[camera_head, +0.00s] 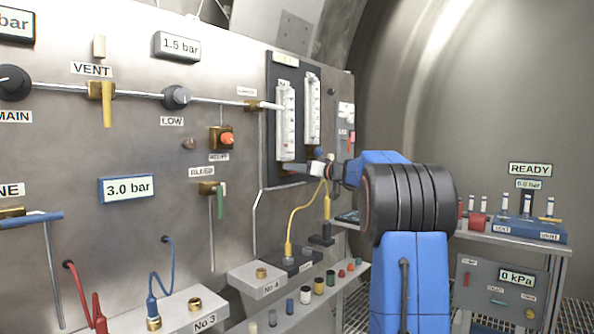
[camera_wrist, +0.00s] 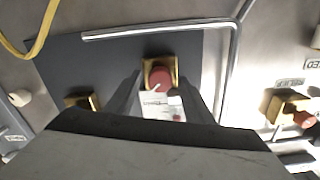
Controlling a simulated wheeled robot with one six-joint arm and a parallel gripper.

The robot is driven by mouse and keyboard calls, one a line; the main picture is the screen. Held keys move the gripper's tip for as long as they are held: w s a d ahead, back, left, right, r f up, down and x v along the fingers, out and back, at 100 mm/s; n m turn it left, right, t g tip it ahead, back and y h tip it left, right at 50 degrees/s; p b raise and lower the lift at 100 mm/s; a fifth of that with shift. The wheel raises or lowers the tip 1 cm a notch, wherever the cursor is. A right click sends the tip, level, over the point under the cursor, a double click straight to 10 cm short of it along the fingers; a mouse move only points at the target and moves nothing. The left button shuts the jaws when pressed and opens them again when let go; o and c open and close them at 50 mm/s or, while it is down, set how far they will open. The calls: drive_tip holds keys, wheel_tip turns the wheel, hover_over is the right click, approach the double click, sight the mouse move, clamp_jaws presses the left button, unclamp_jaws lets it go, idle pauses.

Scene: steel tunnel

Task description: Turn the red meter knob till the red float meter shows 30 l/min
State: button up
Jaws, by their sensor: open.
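The red meter knob (camera_wrist: 162,79) shows in the wrist view, on a brass fitting (camera_wrist: 148,66) on a dark panel, with a pale pointer line on its face. My gripper (camera_wrist: 160,84) is open, with one dark finger on each side of the knob; I cannot tell whether they touch it. In the head view two clear float meters stand on a dark board, a left one (camera_head: 285,125) and a right one (camera_head: 312,106). My gripper (camera_head: 300,169) is at the foot of the left meter and hides the knob there. The float readings are too small to read.
A blue knob (camera_head: 319,153) sits under the right meter, close to my gripper. A yellow hose (camera_head: 303,208) hangs below it. A shelf (camera_head: 310,298) with several small fittings juts out beneath. In the wrist view a pale pipe (camera_wrist: 160,31) runs near the knob.

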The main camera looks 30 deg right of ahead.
drive_tip(key=c, duration=1.1)
drive_tip(key=shift+o, duration=0.3)
drive_tip(key=shift+m, duration=1.6)
drive_tip(key=o, duration=1)
drive_tip(key=shift+o, duration=0.2)
drive_tip(key=shift+n, duration=0.3)
